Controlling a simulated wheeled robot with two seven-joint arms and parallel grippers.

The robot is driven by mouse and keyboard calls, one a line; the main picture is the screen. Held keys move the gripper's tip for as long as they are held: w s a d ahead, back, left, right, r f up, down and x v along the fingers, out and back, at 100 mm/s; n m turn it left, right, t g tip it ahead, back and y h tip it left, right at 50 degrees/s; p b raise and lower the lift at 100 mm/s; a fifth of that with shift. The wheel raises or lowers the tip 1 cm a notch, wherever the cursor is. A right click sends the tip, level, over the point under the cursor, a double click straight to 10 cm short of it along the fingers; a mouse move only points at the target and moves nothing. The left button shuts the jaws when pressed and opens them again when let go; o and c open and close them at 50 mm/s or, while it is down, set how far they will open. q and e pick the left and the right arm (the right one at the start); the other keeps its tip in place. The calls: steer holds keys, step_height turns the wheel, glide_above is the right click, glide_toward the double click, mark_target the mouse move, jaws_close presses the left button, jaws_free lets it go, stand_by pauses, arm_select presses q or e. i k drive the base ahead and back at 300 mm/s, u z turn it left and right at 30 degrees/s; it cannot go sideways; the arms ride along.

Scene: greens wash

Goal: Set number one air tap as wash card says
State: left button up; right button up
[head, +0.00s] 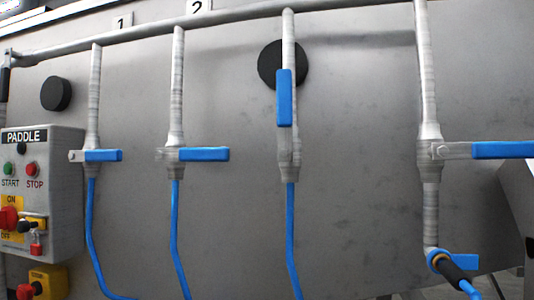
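The number one air tap has a blue lever handle (104,155) on the leftmost drop pipe (95,90), below and left of the "1" plate (122,22). Its handle lies level, pointing right, across the pipe. A blue hose (91,220) runs down from it. The number two tap's blue handle (205,154), below the "2" plate (198,9), is also level and points right. No wash card shows in this view. Neither of my grippers is in view.
A third tap's blue handle (284,97) stands upright along its pipe. A larger tap at right has a level handle (503,150), with a hose fitting (440,262) below. The PADDLE control box (60,160), with buttons and a red-yellow switch, stands close left of tap one.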

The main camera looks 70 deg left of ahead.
mark_target(111, 156)
steer(key=i, duration=0.4)
steer(key=u, duration=3.7)
